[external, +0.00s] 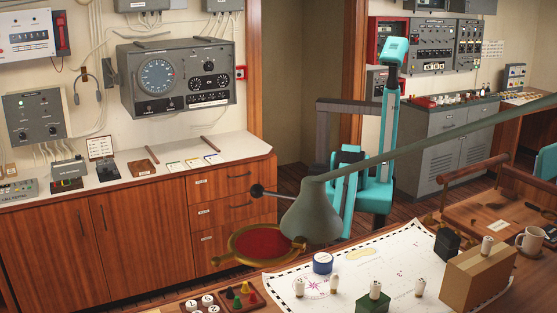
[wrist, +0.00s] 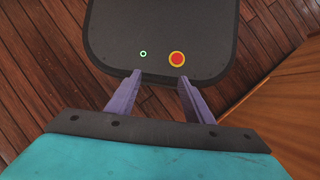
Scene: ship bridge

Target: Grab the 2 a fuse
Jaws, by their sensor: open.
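Several small white fuse-like pieces stand on the chart table: one at the left (external: 299,287), one beside it (external: 334,285), one on a green block (external: 376,290), one to its right (external: 419,287) and one on a wooden box (external: 487,246). Their ratings are too small to read, so I cannot tell which is the 2 A fuse. My gripper (wrist: 158,76) is open and empty, its two purple fingers apart over a dark panel of my own base. No fuse shows in the wrist view. In the external view my teal arm stands behind the chart table, away from these pieces.
A desk lamp (external: 312,212) hangs over the chart (external: 400,260), in front of my base. A blue round tin (external: 322,263), a black box (external: 447,243) and a mug (external: 531,240) stand on the table. Wooden cabinets (external: 140,225) line the left wall. Wooden floor surrounds my base.

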